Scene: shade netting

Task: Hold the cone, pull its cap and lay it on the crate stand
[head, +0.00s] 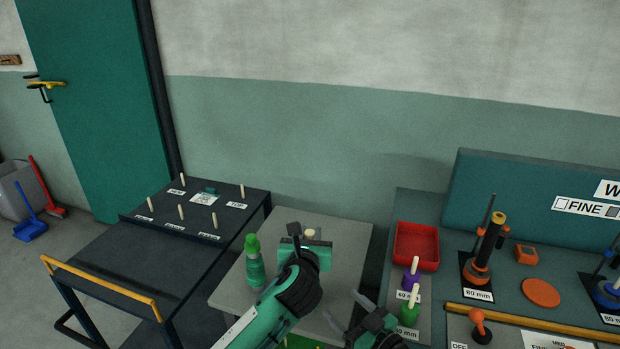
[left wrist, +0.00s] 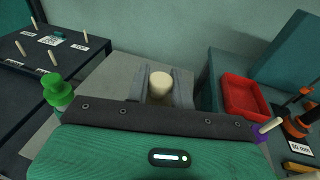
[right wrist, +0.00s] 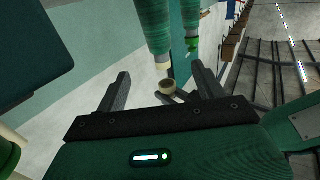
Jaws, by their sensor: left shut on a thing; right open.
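My left gripper (head: 305,245) is shut on what seems to be the cone; its round cream end (left wrist: 160,84) shows between the fingers in the left wrist view. The same cream end peeks above the gripper in the head view (head: 310,232). My right gripper (head: 345,309) is open and empty, lower and to the right of the left one. In the right wrist view a cream ring (right wrist: 167,87) shows beyond and between its fingers. I cannot clearly tell which surface is the crate stand.
A teal bottle-like thing with a bright green top (head: 254,264) stands on the pale grey table (head: 347,235). A dark stand with pegs and labels (head: 225,190) is at left. The right bench holds a red tray (head: 416,246), purple and green pegged pieces and an orange disc (head: 541,293).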

